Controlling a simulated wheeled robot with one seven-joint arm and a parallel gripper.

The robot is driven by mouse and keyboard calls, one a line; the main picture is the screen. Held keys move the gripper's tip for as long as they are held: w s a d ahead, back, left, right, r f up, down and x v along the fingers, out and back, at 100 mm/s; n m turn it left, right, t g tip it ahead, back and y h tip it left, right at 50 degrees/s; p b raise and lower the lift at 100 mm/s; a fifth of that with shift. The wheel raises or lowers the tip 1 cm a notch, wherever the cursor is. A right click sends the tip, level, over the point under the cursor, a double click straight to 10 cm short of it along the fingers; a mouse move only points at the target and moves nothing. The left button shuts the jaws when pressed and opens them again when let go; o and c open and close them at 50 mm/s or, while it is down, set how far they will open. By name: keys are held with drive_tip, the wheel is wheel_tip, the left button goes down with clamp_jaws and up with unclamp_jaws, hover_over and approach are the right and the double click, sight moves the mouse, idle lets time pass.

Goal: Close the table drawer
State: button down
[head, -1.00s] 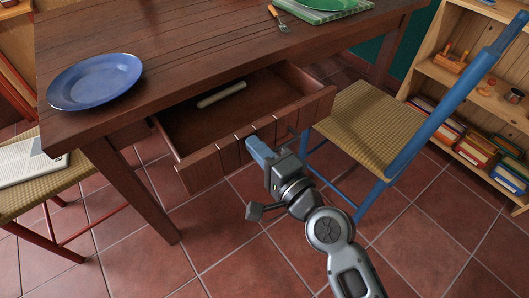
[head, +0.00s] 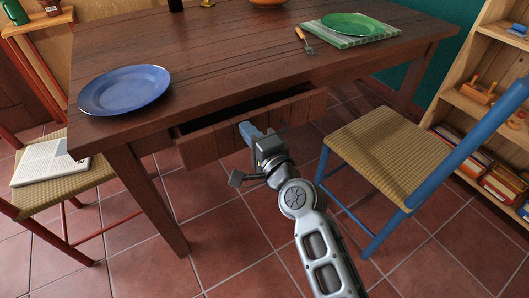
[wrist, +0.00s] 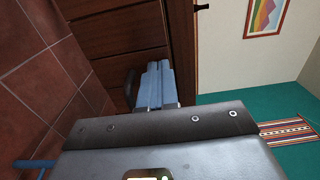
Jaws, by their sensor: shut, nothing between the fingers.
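The table drawer (head: 208,146) is under the near edge of the dark wooden table (head: 230,75). It stands partly open, with a narrow dark gap showing behind its front in the head view. My gripper (head: 246,131) is shut and empty, its blue fingers at the middle of the drawer front. The fingers also show against the drawer front in the wrist view (wrist: 155,82); whether they press on it I cannot tell. A dark handle (wrist: 129,84) shows beside the fingers in the wrist view.
A blue chair (head: 385,155) with a woven seat stands right of my arm. A red chair (head: 75,180) holding a newspaper (head: 48,163) is at left. A blue plate (head: 125,90) and a green plate (head: 352,24) are on the table. Tiled floor is open in front.

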drive_tip(key=b+x, duration=0.3)
drive_tip(key=x, duration=0.6)
drive_tip(key=shift+w+a+f, duration=0.1)
drive_tip(key=shift+w+a, duration=0.25)
drive_tip(key=shift+w, duration=0.1)
drive_tip(key=shift+w+a+r, duration=0.1)
drive_tip(key=shift+w+r, duration=0.05)
drive_tip(key=shift+r, duration=0.1)
